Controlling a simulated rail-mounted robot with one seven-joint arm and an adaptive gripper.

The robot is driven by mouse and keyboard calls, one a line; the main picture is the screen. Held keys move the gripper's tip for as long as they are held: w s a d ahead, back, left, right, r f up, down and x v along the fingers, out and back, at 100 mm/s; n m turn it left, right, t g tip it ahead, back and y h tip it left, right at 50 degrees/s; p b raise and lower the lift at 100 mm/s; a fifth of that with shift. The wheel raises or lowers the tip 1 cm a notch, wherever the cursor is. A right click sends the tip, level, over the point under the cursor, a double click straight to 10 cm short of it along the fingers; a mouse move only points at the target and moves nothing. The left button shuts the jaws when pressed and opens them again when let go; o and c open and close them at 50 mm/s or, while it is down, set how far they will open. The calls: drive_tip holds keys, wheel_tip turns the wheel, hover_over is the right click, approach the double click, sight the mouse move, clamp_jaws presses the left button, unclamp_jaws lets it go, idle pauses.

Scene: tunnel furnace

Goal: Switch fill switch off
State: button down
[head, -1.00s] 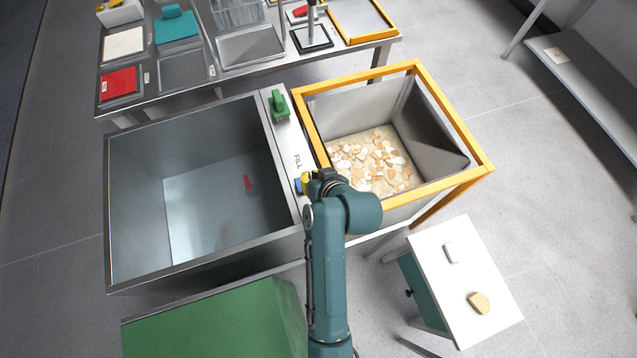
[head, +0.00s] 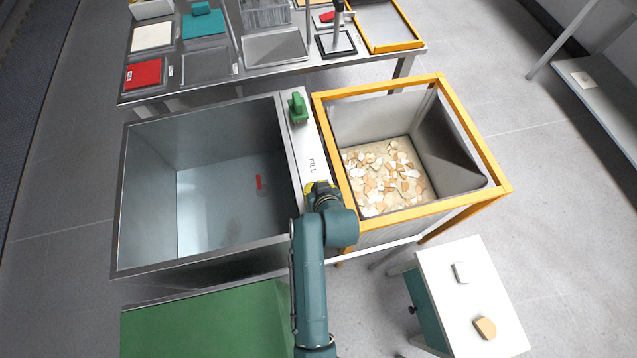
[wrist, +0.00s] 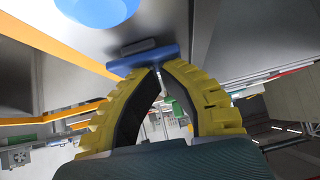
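My gripper (head: 316,188) is over the narrow panel (head: 303,148) between the two tanks, just below the printed FILL label (head: 312,165). In the wrist view its yellow fingers (wrist: 158,68) come together at the tips, with nothing visible held between them. The tips are at or against a blue bar-shaped switch handle (wrist: 140,58); contact is not certain. A dark grey block shows behind the bar. In the head view my gripper hides this blue handle. A green switch knob (head: 298,108) stands at the far end of the same panel.
An open metal tank (head: 119,215) lies left of the panel. A yellow-framed bin (head: 500,180) holding pale chunks is on the right. A white-topped stand (head: 490,265) bears two small blocks. A rounded blue part (wrist: 97,10) shows at the wrist view's top.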

drive_tip(key=shift+s+a+n+h+p, duration=0.15)
drive_tip(key=shift+a+n+h+p, duration=0.3)
drive_tip(key=shift+h+p, duration=0.3)
drive_tip(key=shift+d+f, duration=0.1)
drive_tip(key=shift+f, duration=0.15)
drive_tip(key=shift+d, duration=0.8)
drive_tip(key=r+p, duration=0.1)
drive_tip(key=r, duration=0.1)
drive_tip(key=r+p, duration=0.1)
drive_tip(key=p, duration=0.1)
drive_tip(key=a+r+p, duration=0.1)
drive_tip(key=r+p, duration=0.1)
drive_tip(key=shift+r, duration=0.35)
drive_tip(key=p+v, duration=0.1)
drive_tip(key=v, duration=0.7)
drive_tip(key=shift+s+t, duration=0.3)
drive_tip(key=shift+s, duration=0.3)
drive_tip(key=shift+d, duration=0.1)
